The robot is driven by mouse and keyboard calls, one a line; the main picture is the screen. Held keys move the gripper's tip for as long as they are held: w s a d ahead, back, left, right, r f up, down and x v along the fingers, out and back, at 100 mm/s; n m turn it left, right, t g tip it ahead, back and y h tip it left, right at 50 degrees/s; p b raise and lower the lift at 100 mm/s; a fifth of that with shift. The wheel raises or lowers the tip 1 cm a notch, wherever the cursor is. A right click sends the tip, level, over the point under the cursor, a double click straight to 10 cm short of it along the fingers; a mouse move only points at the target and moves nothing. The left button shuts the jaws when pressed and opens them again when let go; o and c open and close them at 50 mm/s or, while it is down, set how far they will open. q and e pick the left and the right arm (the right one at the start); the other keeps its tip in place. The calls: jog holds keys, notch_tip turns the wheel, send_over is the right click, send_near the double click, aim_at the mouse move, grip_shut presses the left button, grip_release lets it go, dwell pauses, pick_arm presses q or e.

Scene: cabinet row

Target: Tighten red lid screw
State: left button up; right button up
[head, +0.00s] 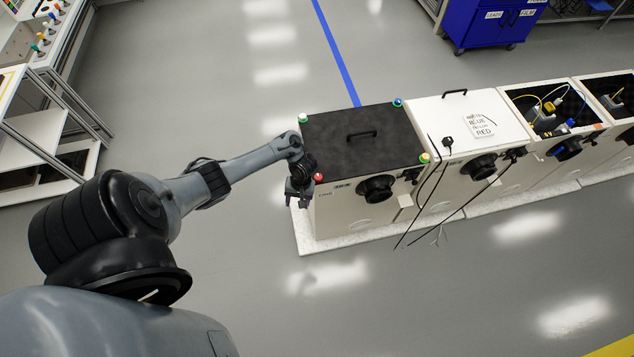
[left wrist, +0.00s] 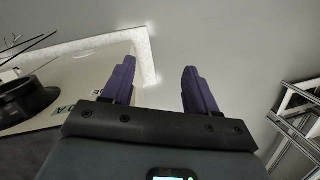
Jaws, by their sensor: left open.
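The red lid screw (head: 318,177) sits at the near left corner of the black lid (head: 345,158) on the leftmost cabinet. My left gripper (head: 297,205) is just left of the red screw, beside the cabinet's front left corner, pointing down. It appears apart from the screw. In the left wrist view its two purple fingers (left wrist: 160,70) are spread with nothing between them; the red screw does not show there. A green screw (head: 304,118), a blue screw (head: 398,102) and a yellow screw (head: 425,157) are at the other lid corners. My right gripper is not in view.
The lid has a black handle (head: 362,134). A black round port (head: 376,189) sticks out of the cabinet front. A white-lidded cabinet (head: 425,112) with hanging black cables stands to the right. Floor left of and in front of the row is clear.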

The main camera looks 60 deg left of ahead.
pick_arm(q)
jog(key=w+a+r+t+b, duration=0.1)
jog(key=w+a+r, duration=0.3)
jog(key=w+a, duration=0.25)
notch_tip(320, 180, up, 3)
jog(key=t+b, duration=0.1)
jog(key=b, duration=0.1)
send_over(318, 176)
jog(key=shift+n+y, duration=0.4)
notch_tip(318, 176, down, 10)
jog(key=b, duration=0.3)
jog(key=shift+d, duration=0.1)
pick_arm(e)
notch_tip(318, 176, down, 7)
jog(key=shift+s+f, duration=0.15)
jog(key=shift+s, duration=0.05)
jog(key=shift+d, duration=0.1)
